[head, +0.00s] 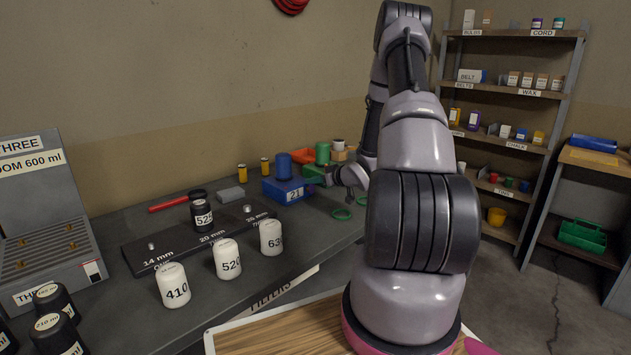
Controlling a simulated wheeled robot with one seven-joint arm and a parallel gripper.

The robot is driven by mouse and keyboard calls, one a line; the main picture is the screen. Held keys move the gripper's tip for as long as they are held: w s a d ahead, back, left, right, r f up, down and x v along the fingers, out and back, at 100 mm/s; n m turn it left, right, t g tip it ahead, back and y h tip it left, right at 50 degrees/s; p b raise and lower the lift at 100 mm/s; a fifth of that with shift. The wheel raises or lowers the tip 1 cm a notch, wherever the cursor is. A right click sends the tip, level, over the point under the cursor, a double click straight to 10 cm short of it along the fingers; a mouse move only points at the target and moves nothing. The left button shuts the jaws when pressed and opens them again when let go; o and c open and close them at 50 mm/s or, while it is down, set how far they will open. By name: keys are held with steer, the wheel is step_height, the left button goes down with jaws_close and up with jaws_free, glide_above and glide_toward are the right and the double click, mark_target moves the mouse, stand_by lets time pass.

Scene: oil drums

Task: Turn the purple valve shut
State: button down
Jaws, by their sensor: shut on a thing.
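I cannot make out a purple valve in the head view. My gripper (331,180) reaches down at the back right of the grey bench (120,222). It is small, seen from behind my arm, and partly hidden. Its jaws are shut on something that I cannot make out. It is beside a green block (313,171) and just right of a blue box marked 21 (284,191). My arm covers much of the bench's right end.
White containers marked 410 (173,285), 520 (228,258) and 630 (271,238) stand near the front. A dark container marked 525 (202,214) stands on a black plate. Shelves (510,95) stand at right.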

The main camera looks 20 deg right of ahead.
steer(key=c, duration=0.8)
jaws_free()
steer(key=v, duration=1.1)
steer(key=shift+w, duration=0.1)
